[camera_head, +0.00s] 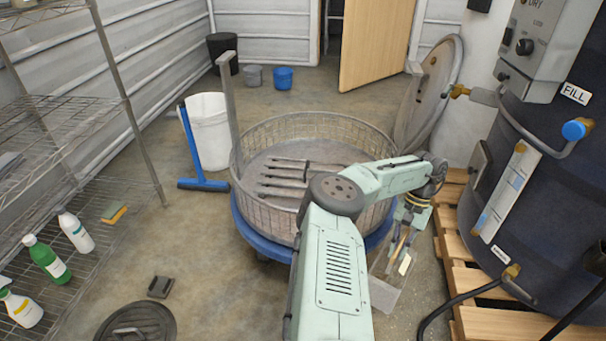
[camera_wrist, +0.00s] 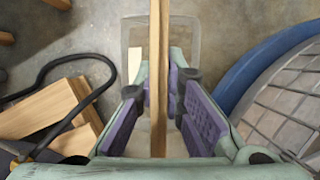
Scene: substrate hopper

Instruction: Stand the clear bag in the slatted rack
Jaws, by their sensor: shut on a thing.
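My gripper (camera_head: 404,232) is shut on the clear bag (camera_head: 384,293), which hangs below it above the floor, just right of the round wire basket. The bag is see-through, with a pale label near its top. In the wrist view the fingers (camera_wrist: 160,100) close from both sides on a narrow brown strip, with the clear bag (camera_wrist: 133,33) showing beyond. The slatted rack (camera_head: 284,183), several grey bars, lies inside the basket. My arm hides part of the basket's right side and perhaps part of the rack.
The round wire basket (camera_head: 246,205) sits on a blue wheeled base (camera_head: 247,231). Wooden pallet boards (camera_head: 456,250) and a dark tank (camera_head: 550,190) stand right. A wire shelf (camera_head: 130,100) with bottles is left. A blue squeegee (camera_head: 192,145) and white bin (camera_head: 208,130) stand behind.

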